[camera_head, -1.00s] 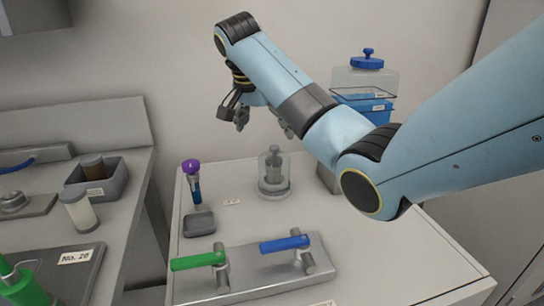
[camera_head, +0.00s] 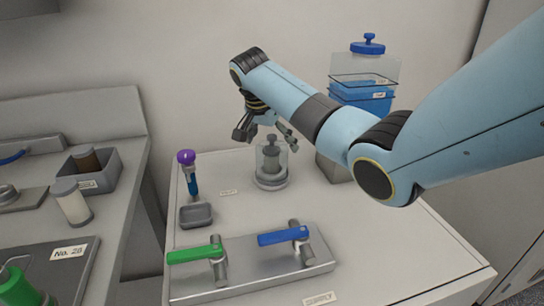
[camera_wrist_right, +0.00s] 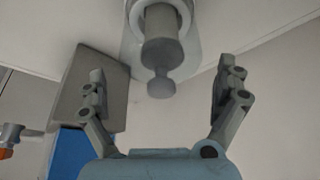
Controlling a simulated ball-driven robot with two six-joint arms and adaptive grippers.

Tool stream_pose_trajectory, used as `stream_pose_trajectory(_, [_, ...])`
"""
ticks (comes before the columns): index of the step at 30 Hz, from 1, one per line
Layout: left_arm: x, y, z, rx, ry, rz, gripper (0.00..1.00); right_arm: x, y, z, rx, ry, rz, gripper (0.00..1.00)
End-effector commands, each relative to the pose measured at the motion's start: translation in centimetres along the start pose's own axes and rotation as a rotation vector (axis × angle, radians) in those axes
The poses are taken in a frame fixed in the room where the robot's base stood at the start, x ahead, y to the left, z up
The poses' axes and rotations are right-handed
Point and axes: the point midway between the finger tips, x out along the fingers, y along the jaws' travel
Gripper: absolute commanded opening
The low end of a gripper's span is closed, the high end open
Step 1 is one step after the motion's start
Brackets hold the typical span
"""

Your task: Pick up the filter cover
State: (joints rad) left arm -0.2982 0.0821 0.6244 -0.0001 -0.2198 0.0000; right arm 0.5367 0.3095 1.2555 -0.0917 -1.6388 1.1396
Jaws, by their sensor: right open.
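The filter unit (camera_head: 270,181) stands upright on the white bench top, with a clear cylinder around a grey body. Its grey knobbed top piece (camera_head: 271,143), which I take as the filter cover, points up. My right gripper (camera_head: 266,133) is open and empty, its fingers spread just above and about the knob. In the right wrist view the grey knob (camera_wrist_right: 161,86) lies between the two open fingers (camera_wrist_right: 165,82), with gaps on both sides and no contact seen. My left gripper is not in view.
A blue container (camera_head: 362,92) with a blue-knobbed lid stands on a grey block right of the filter. A purple-topped tool (camera_head: 187,170) and small grey tray (camera_head: 196,215) are at left. Green (camera_head: 195,253) and blue (camera_head: 284,236) valve handles are in front. Bench at right front is clear.

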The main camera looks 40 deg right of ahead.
Motion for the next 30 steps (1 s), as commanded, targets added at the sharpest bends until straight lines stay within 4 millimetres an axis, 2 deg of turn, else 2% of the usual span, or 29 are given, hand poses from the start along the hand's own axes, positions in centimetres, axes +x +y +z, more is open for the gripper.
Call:
stream_pose_trajectory(8, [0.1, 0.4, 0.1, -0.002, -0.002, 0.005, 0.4, 0.5, 0.0, 0.0, 0.0, 0.0, -0.002, 1.0])
stream_pose_trajectory(18, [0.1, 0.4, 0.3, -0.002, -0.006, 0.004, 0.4, 0.5, 0.0, 0.0, -0.001, 0.0, -0.001, 0.57])
stream_pose_trajectory(21, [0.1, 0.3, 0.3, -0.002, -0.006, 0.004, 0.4, 0.5, 0.0, 0.0, -0.001, 0.0, -0.001, 0.47])
stream_pose_trajectory(26, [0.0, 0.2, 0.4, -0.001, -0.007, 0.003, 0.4, 0.4, 0.0, 0.0, -0.001, 0.0, -0.001, 0.47])
stream_pose_trajectory(30, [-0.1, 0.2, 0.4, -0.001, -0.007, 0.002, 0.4, -1.0, -0.1, -0.6, 0.0, 0.001, -0.003, 0.47])
